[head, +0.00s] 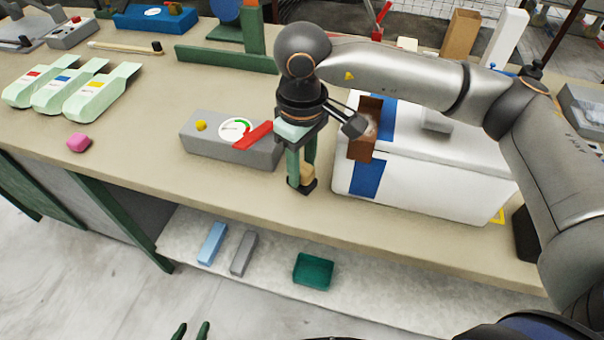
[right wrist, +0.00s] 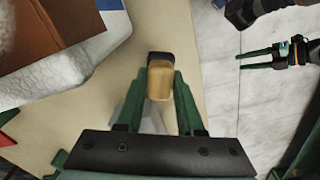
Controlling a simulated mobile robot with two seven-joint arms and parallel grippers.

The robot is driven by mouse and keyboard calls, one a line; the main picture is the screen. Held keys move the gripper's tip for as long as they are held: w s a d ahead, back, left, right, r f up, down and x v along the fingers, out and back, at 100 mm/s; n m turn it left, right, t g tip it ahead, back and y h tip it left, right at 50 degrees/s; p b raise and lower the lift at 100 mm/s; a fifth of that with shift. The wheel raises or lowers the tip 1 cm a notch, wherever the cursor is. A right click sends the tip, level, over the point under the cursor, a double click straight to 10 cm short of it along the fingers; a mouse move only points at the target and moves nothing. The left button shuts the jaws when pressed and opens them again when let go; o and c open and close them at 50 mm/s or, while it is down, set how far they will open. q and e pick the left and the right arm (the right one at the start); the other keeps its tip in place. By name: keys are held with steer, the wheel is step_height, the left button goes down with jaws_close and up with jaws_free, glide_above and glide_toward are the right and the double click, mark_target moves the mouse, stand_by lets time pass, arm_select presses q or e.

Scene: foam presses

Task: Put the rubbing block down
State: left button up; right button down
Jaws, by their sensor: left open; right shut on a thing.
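The rubbing block (head: 307,172) is a small tan block with a dark end. My right gripper (head: 302,180) points down and is shut on it, close to the front edge of the bench (head: 130,165). Whether the block touches the bench top I cannot tell. In the right wrist view the tan block (right wrist: 159,82) sits between the two green fingers, its dark end away from the palm. My left gripper (head: 190,331) is open and empty at the bottom edge of the head view, its fingertips apart. It also shows in the right wrist view (right wrist: 258,59).
A grey gauge box (head: 200,147) with a red lever stands left of my right gripper. A white box (head: 425,185) with blue bands and a brown piece stands right. The low shelf (head: 275,265) holds light blue and grey bars and a green tray.

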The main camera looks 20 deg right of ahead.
mark_target(302, 179)
steer(key=f, duration=0.3)
steer(key=shift+w+d+f+p, duration=0.1)
steer(key=shift+w+f+p, duration=0.1)
steer(key=shift+p, duration=0.2)
steer(key=shift+f, duration=0.1)
steer(key=shift+f, duration=0.15)
steer(key=c, duration=1)
jaws_free()
steer(key=shift+f+b, duration=0.1)
steer(key=shift+b, duration=0.25)
steer(key=o, duration=0.5)
